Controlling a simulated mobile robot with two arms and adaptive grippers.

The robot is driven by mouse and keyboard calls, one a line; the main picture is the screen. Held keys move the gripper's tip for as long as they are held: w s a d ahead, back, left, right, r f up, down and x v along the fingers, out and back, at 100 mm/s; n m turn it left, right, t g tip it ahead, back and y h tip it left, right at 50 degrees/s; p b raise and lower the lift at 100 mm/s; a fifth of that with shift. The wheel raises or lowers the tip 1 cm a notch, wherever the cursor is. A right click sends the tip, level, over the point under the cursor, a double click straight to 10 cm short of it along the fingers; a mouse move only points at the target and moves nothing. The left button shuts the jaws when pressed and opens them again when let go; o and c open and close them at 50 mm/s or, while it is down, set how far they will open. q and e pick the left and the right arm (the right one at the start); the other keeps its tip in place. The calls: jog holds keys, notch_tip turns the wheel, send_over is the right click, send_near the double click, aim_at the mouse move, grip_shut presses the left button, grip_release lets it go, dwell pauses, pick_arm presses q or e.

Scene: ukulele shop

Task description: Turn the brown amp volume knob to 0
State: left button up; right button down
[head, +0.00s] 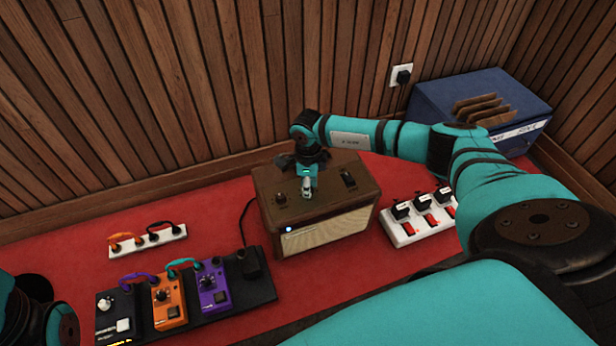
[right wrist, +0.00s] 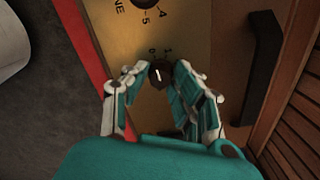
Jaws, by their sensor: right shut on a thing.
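The brown amp (head: 318,218) stands on the red rug against the wooden wall, with its controls on the top panel. My right gripper (head: 307,186) reaches down onto that panel from above. In the right wrist view the gripper's two fingers (right wrist: 162,82) are shut on a small dark knob (right wrist: 160,73) from both sides. A white pointer line shows on the knob's top, and small digits are printed beyond it, partly too small to read. A second dark knob (right wrist: 150,3) is cut off at the top edge. Only part of my left arm shows at the lower left; its gripper is out of sight.
A pedalboard (head: 255,291) with orange and purple pedals lies left of the amp. A white power strip (head: 398,232) with plugs is at its right, and another strip (head: 122,247) lies behind the pedalboard. A blue box (head: 440,100) stands at the back right. A dark handle (right wrist: 263,65) is beside the knob.

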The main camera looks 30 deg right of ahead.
jog(key=shift+d+n, duration=0.1)
jog(key=shift+n, duration=0.4)
jog(key=c, duration=1)
grip_release()
jog(key=shift+c, duration=0.2)
jog(key=shift+r, duration=0.15)
notch_tip(320, 180, up, 12)
